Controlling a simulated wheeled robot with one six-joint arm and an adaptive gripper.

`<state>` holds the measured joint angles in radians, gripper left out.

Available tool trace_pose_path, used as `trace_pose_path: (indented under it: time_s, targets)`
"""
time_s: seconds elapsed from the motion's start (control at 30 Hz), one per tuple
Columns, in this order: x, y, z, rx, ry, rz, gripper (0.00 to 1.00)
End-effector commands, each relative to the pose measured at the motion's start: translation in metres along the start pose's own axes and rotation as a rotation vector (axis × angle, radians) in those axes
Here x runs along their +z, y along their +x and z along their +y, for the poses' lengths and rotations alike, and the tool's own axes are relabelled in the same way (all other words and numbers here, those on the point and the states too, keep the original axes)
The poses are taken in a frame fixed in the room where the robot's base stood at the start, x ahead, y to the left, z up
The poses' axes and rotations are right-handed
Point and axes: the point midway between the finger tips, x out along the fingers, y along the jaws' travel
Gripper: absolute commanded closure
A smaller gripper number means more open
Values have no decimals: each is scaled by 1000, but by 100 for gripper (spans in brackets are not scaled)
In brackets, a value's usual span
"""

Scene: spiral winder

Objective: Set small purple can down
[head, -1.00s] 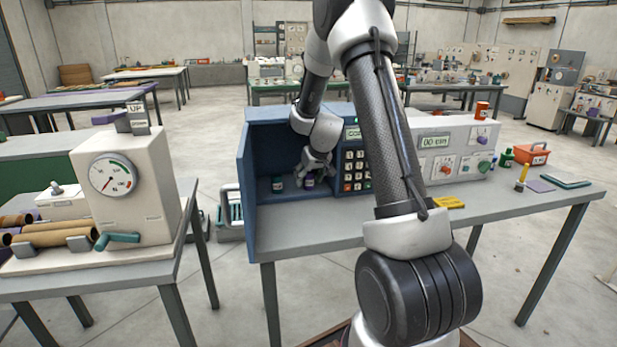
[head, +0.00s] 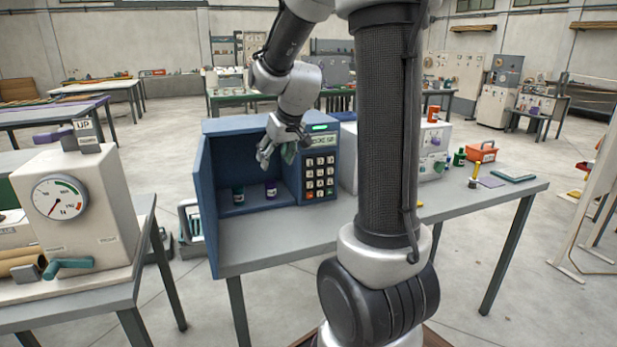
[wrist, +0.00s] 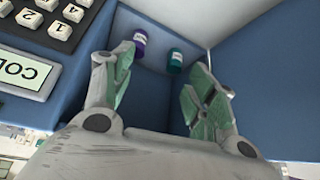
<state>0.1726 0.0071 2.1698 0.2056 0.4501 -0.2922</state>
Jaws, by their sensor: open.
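The small purple can (head: 271,189) stands upright on the floor of the blue box (head: 205,185), just left of the keypad panel. A green can (head: 238,195) stands upright to its left, a small gap apart. My gripper (head: 277,152) is above and apart from the cans, in front of the box's opening. In the wrist view my gripper (wrist: 160,85) has its green-padded fingers spread with nothing between them. Beyond the fingertips, the purple can (wrist: 140,42) and the green can (wrist: 175,60) both show whole or nearly so.
The keypad panel (head: 318,170) with a green display stands right of the cans. The box's left side wall rises beside them. The grey table (head: 290,235) in front is bare. A white control unit (head: 430,150) and an orange-red toolbox (head: 482,152) are farther right.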

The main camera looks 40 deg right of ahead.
Motion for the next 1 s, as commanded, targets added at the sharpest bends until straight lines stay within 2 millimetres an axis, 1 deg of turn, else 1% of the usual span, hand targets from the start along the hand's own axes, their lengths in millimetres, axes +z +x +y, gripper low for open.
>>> trace_pose_path:
  time_s: [0.03, 0.07, 0.1, 0.17, 0.2, 0.27, 0.3, 0.4, 0.5, 0.6, 0.67, 1.0]
  targets:
    - [16, -32, -14, -11, -13, -5, 43]
    - [28, -47, -21, -17, -17, -16, 43]
    - [45, -67, -29, -22, -23, -31, 43]
    - [72, -94, -39, -27, -30, -54, 43]
    - [91, -110, -44, -27, -34, -68, 43]
    - [119, -130, -49, -25, -39, -88, 43]
    - [136, -141, -51, -22, -41, -101, 43]
    - [174, -160, -53, -12, -42, -126, 43]
    - [198, -169, -53, -3, -41, -143, 43]
    - [211, -174, -52, 4, -40, -153, 43]
    - [213, -174, -52, 5, -39, -156, 43]
    - [213, -174, -52, 5, -39, -156, 43]
